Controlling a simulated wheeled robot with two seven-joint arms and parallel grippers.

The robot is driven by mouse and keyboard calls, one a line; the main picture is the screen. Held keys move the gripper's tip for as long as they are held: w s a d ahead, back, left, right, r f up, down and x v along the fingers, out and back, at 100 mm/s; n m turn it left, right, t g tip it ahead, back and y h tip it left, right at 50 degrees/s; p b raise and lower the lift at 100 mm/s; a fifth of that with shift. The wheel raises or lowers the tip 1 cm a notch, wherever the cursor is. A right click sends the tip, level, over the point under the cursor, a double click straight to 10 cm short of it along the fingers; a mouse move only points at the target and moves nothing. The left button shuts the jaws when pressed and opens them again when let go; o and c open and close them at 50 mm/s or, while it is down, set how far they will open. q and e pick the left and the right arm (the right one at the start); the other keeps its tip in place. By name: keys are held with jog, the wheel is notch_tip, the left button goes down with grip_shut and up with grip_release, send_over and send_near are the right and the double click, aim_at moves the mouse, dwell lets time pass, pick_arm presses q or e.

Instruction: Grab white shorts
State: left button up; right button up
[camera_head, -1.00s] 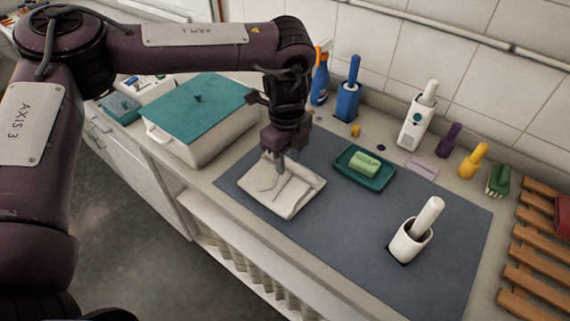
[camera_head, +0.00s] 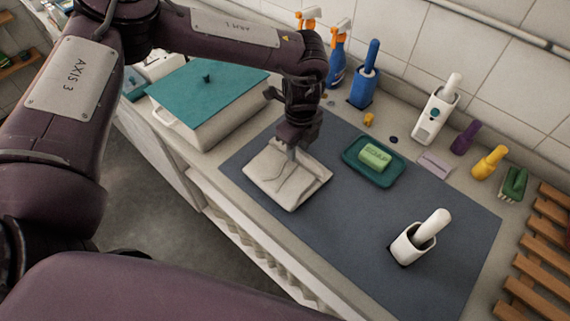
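The white shorts (camera_head: 280,186) lie folded in a flat, creased bundle on the back left part of the dark grey mat (camera_head: 350,215). My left gripper (camera_head: 292,154) points down at the upper edge of the shorts, and its fingertips reach the cloth or just above it. The fingers look close together and partly overlap in this view, so I cannot tell whether they grip the fabric. My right gripper is not in view.
A white bin with a teal lid (camera_head: 205,85) stands left of the shorts. A teal soap dish (camera_head: 375,162) and a white brush holder (camera_head: 412,244) stand on the mat. Bottles and brushes line the tiled wall. A wooden rack (camera_head: 538,255) is at the right.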

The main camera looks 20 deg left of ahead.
pick_arm(q)
grip_shut()
dwell(0.5)
